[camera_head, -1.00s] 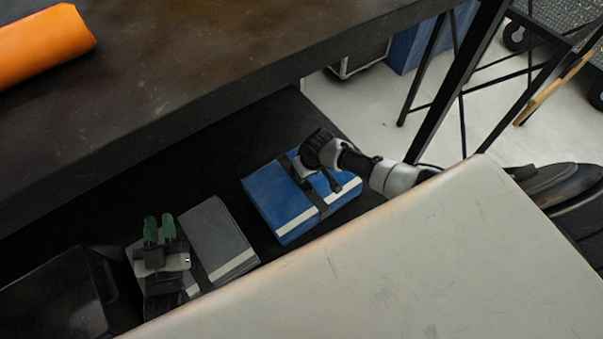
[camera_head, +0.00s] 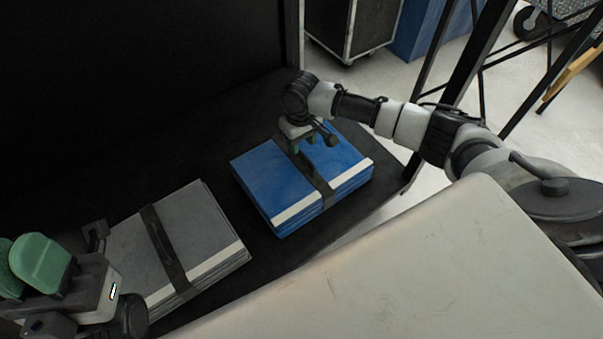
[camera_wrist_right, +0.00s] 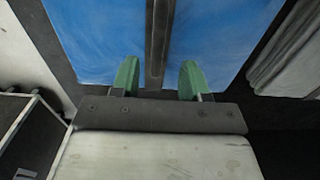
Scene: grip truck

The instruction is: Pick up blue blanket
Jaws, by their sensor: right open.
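The blue blanket (camera_head: 265,181) lies folded in a flat stack on the dark shelf, with a dark strap across it and a pale stripe along its near edge. My right gripper (camera_head: 304,142) is over its far part, pointing down. In the right wrist view the open green fingertips (camera_wrist_right: 159,80) stand on either side of the dark strap (camera_wrist_right: 157,45), over the blue blanket (camera_wrist_right: 210,35). I cannot tell whether they touch the cloth. My left gripper (camera_head: 27,266) is at the lower left, its green fingers apart and empty, close to the grey blanket.
A grey folded blanket (camera_head: 205,222) with a strap lies left of the blue one on the dark shelf (camera_head: 215,165). A pale flat surface (camera_head: 400,270) fills the lower right. A wheeled black case (camera_head: 352,27) and metal frame legs stand behind on the floor.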

